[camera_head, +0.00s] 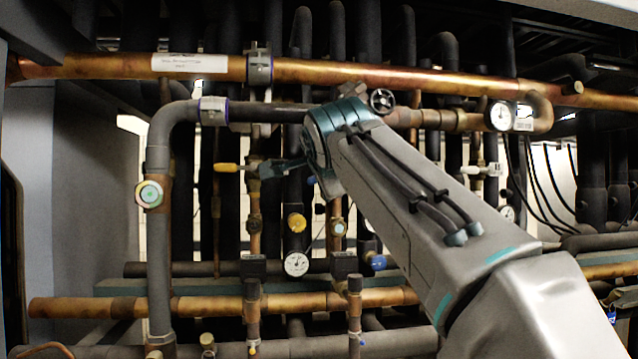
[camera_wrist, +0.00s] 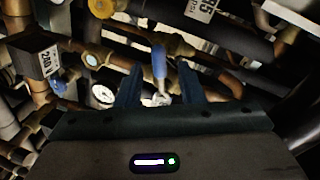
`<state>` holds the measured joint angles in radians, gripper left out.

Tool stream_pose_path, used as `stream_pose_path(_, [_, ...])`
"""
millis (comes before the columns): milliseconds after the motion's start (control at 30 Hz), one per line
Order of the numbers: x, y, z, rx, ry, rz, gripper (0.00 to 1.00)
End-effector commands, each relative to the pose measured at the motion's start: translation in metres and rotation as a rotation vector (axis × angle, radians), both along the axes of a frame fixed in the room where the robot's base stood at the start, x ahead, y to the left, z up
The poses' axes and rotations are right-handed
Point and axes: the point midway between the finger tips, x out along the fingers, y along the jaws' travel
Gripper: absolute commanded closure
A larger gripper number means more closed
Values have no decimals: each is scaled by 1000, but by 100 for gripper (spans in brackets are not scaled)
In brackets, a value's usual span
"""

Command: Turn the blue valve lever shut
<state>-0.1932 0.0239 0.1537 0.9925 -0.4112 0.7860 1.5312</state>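The blue valve lever (camera_wrist: 159,62) shows in the wrist view, its handle upright in the picture and its lower end at a small bright metal fitting. My gripper (camera_wrist: 158,76) is open, with one dark blue finger on each side of the lever in the picture. A gap shows between the lever and each finger. I cannot tell how deep the lever lies between the fingers.
Copper and dark pipes crowd the rack. In the head view a yellow lever (camera_head: 226,167), a yellow knob (camera_head: 297,223), a gauge (camera_head: 297,264) and a blue knob (camera_head: 377,262) are near my arm. A labelled black box (camera_wrist: 36,62) shows left in the wrist view.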

Motion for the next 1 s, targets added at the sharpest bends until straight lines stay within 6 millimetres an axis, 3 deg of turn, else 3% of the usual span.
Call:
stream_pose_path(200, [-52, -3, 8, 1, -3, 0, 65])
stream_pose_path(400, [-84, -5, 15, 1, -2, 1, 65])
stream_pose_path(833, [-96, -5, 17, 1, 1, 0, 65])
stream_pose_path(967, [-96, -5, 17, 1, 1, -1, 99])
stream_pose_path(1000, [-96, -6, 17, 1, 1, -1, 100])
